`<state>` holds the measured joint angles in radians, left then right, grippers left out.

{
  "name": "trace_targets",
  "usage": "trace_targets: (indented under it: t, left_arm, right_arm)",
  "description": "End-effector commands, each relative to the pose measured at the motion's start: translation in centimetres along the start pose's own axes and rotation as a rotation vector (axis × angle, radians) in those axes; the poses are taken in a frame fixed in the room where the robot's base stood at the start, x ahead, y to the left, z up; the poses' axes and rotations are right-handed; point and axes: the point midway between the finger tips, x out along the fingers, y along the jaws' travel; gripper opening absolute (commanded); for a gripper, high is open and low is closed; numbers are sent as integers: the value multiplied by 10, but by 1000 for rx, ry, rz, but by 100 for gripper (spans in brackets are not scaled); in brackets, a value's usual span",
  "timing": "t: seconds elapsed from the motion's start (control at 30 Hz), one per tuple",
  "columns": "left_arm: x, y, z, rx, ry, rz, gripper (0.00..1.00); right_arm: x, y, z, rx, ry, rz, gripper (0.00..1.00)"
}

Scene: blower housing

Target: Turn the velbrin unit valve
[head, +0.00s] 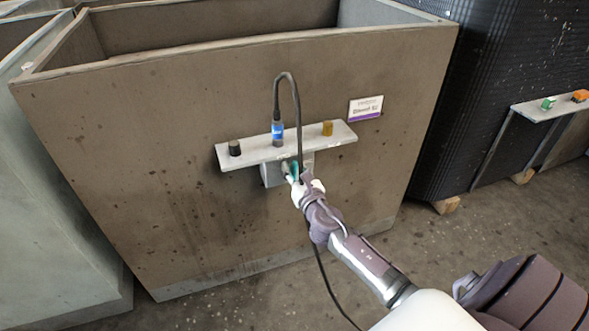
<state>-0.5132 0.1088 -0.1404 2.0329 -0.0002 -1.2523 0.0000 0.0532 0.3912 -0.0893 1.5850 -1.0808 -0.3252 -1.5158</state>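A grey box (272,174) is fixed to the front of a large brown housing, just under a small light grey shelf (250,153). A small teal part (294,169) shows at the box's right side; it may be the valve handle, but it is mostly hidden. My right gripper (292,178) reaches in from the lower right, and its tips are at the box, right by the teal part. I cannot tell whether they touch it or how far the fingers are apart. My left gripper is not in view.
The shelf holds a black knob (235,148), a blue-lit cylinder (278,133) with a looping black cable (297,110), and a brass knob (327,128). A label (365,107) is on the housing (170,150).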

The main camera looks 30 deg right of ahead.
Motion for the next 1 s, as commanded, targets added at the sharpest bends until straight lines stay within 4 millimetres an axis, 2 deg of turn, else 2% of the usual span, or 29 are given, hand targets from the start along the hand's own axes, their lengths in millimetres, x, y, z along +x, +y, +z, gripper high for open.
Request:
trace_targets:
  t: [0.03,0.17,0.63,1.0]
  left_arm:
    - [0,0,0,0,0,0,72]
    - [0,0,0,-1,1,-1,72]
    - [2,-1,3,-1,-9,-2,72]
    - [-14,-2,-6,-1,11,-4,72]
  right_arm:
    - [0,0,0,0,0,0,22]
    - [0,0,0,0,0,0,0]
    - [0,-1,0,50,0,0,0]
    - [0,-4,-2,320,0,-1,0]
